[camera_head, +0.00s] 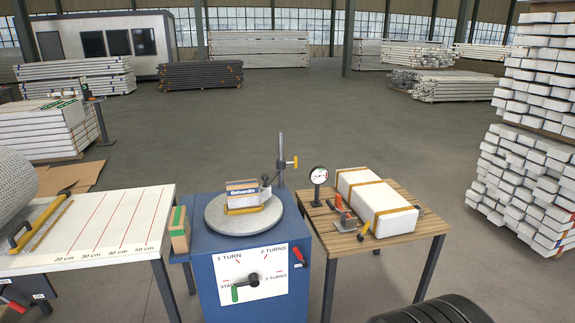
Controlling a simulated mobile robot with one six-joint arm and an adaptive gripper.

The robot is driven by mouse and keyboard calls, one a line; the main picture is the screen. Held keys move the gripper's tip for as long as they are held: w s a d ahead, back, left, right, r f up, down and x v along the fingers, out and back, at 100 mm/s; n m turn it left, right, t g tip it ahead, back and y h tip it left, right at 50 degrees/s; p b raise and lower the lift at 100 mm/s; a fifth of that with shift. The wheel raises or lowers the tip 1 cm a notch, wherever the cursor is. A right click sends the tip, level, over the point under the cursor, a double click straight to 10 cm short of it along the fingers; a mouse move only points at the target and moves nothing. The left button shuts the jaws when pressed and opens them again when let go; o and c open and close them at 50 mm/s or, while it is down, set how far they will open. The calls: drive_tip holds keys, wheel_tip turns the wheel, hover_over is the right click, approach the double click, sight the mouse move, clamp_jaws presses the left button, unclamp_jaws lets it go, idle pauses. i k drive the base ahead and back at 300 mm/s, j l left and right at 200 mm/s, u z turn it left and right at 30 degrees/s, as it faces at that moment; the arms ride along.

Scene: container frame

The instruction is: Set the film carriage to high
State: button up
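A blue wrapping machine (207,270) stands in the middle of the head view. A dark upright post (281,148) rises behind its round grey turntable (222,222). A small part with an orange handle (293,162) sits on the post, around its lower half; it looks like the film carriage, but its height marks are too small to read. A dark arm-like piece (266,181) is by the post's foot. A labelled box (242,187) stands on the turntable. The front dial (254,280) has a green-tipped pointer toward the lower left, near START. My gripper is not in view.
A red-handled lever (298,256) is on the machine's right front. A wooden table (400,235) at right holds a strapped white package (375,200), a gauge (319,182) and tools. A white measuring table (100,220) stands left. Open floor (220,120) lies behind.

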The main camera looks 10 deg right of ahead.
sight(280, 165)
drive_tip(key=i+l, duration=0.25)
drive_tip(key=i+l+u, duration=0.15)
drive_tip(key=l, duration=0.25)
drive_tip(key=i+l, duration=0.25)
drive_tip(key=i+l+u, duration=0.15)
drive_tip(key=l, duration=0.25)
drive_tip(key=i+l, duration=0.3)
drive_tip(key=i+l+u, duration=0.1)
drive_tip(key=l, duration=0.35)
drive_tip(key=i+l+u, duration=0.1)
drive_tip(key=i+l, duration=0.15)
drive_tip(key=l, duration=0.15)
drive_tip(key=i+l, duration=0.15)
drive_tip(key=l, duration=0.25)
drive_tip(key=i+l+u, duration=0.25)
drive_tip(key=i+l, duration=0.3)
drive_tip(key=i, duration=0.1)
